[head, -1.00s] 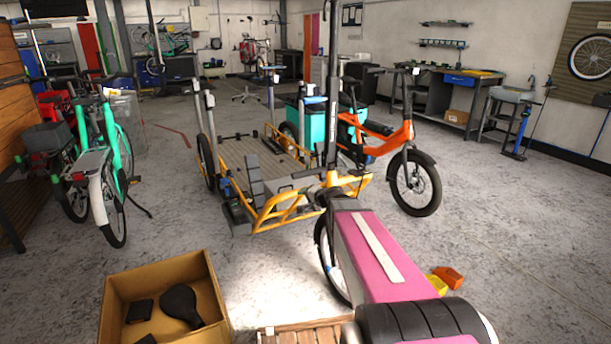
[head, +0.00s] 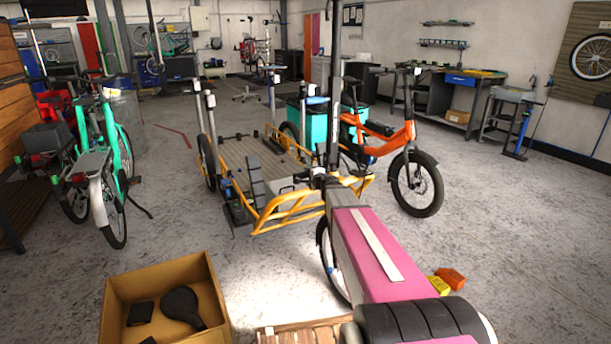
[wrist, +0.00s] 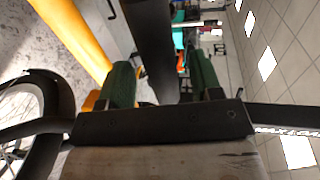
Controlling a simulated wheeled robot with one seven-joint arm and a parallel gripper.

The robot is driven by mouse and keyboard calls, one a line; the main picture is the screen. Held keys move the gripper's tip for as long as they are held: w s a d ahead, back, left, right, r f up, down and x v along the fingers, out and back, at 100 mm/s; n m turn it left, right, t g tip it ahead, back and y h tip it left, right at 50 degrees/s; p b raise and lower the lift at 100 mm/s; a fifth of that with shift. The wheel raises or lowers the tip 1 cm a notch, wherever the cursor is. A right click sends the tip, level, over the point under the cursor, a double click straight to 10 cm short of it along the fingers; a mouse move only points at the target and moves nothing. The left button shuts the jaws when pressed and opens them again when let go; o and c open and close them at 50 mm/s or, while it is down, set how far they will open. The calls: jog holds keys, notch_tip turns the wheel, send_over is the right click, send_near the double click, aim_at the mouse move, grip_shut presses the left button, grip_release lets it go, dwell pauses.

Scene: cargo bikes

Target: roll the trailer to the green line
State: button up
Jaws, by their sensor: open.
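The trailer (head: 297,209) appears to be the low flatbed with a yellow tubular front frame and grey plank deck in the middle of the head view. A dark upright bar (head: 335,80) rises at its near right corner. My gripper (head: 320,177) is at that bar's lower part, beyond my pink arm. In the wrist view my gripper (wrist: 163,83) has its green-padded fingers apart, with a dark bar (wrist: 152,45) between them. I cannot tell whether the pads touch it. A yellow tube (wrist: 75,35) passes at upper left. I cannot make out a green line.
An orange bike (head: 405,150) stands close to the trailer's right. A green bike (head: 105,170) stands at left. A cardboard box (head: 213,290) and wooden slats (head: 300,334) are in front. Floor is clear between the green bike and trailer.

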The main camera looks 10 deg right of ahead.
jog(key=x, duration=0.4)
jog(key=shift+s, duration=0.1)
grip_shut()
jog(key=shift+s, duration=0.1)
